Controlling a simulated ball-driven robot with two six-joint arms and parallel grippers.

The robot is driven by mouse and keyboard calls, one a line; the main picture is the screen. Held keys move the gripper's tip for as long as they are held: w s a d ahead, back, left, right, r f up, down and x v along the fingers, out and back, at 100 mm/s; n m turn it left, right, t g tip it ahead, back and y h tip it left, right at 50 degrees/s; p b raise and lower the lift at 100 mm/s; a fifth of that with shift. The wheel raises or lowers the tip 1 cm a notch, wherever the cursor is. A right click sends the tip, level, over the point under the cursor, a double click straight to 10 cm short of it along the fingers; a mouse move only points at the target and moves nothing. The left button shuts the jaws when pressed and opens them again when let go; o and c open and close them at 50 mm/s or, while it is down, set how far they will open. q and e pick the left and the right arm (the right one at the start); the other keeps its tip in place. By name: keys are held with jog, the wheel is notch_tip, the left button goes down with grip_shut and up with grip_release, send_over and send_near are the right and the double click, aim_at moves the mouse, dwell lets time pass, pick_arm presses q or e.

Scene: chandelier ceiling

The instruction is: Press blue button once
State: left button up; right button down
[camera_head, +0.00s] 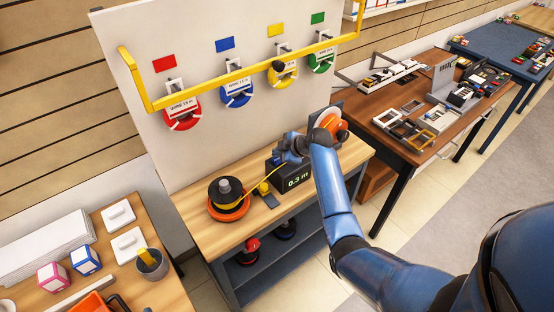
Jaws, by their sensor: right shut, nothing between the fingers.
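A small flat blue square (225,43) is on the pale board, above the blue wire spool (236,93). I cannot tell whether this square is a button, and no other clear blue button shows. My right gripper (283,157) is shut and empty, over the dark meter box (293,181) that reads 0.3 m. It is well below the board's squares and apart from the blue one. It may be touching the box, but I cannot tell. My left gripper is not in view.
Red, yellow and green squares and spools share the board, behind a yellow rail (240,75). A black-and-orange reel (228,195) stands on the wooden bench (195,210). Another table (355,105) with many parts is at right. A cup (151,264) stands at lower left.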

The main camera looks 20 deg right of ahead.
aim_at(279, 161)
jog(key=shift+f, duration=0.15)
dwell(0.3)
jog(key=shift+f+b, duration=0.3)
jog(key=shift+b, duration=0.2)
jog(key=shift+f+b, duration=0.5)
jog(key=shift+f, duration=0.05)
dwell(0.6)
jog(key=shift+r, duration=0.2)
jog(key=shift+r+p, duration=0.6)
jog(key=shift+r, duration=0.15)
jog(key=shift+r+p, duration=1.65)
jog(key=shift+r, duration=0.85)
